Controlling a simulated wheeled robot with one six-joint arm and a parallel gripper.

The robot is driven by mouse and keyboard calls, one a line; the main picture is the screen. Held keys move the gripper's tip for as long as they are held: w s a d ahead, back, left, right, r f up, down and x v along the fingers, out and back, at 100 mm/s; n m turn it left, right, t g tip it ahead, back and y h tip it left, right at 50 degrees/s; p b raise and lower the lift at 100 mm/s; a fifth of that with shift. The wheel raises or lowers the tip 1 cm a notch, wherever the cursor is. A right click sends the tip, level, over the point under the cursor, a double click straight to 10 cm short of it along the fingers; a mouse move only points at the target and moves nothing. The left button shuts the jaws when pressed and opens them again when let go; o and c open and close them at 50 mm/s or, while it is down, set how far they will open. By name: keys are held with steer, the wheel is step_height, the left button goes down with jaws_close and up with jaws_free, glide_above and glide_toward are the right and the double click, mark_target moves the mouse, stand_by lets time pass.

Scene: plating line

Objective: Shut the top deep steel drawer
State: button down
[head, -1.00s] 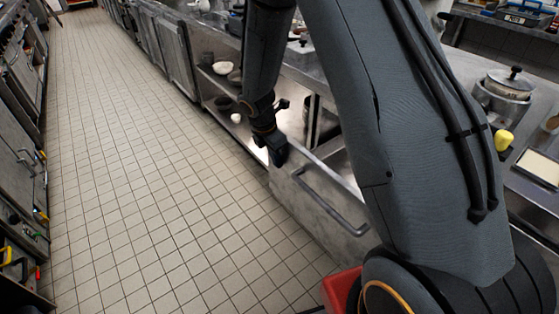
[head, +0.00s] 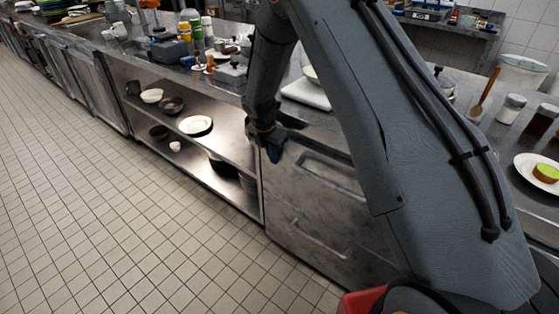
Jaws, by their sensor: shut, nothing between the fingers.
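The top deep steel drawer (head: 318,184) is in the head view, under the counter and just right of the open shelves. Its front looks about flush with the drawer below, and no open box shows behind it. Its bar handle (head: 335,170) runs across the front, and my arm covers its right part. My gripper (head: 274,156) is shut and empty, pointing down at the upper left corner of the drawer front. I cannot tell whether it touches the front.
A lower steel drawer (head: 305,240) with its own handle is below. Open shelves (head: 205,150) with bowls and plates stand to the left. Bottles and tubs crowd the counter (head: 150,60) above. The tiled floor (head: 110,230) is clear. A red object (head: 362,301) is at the bottom edge.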

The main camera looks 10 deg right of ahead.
steer(key=shift+w+d, duration=0.25)
steer(key=shift+d, duration=0.2)
steer(key=shift+a, duration=0.1)
steer(key=s+a+r, duration=0.5)
steer(key=r, duration=0.5)
steer(key=s+d+r+m, duration=0.2)
steer(key=s+d+m, duration=0.2)
steer(key=s+m, duration=0.5)
steer(key=s+d+r+m+g+y, duration=0.1)
steer(key=s+d+r+m, duration=0.2)
steer(key=s+m, duration=0.6)
steer(key=s+d+r+m+y, duration=0.1)
steer(key=s+d+m, duration=0.4)
steer(key=s, duration=0.8)
steer(key=r+m, duration=0.1)
steer(key=m, duration=0.2)
steer(key=shift+d+r+m+b, duration=0.25)
steer(key=shift+r+m+b, duration=0.05)
steer(key=shift+m, duration=0.1)
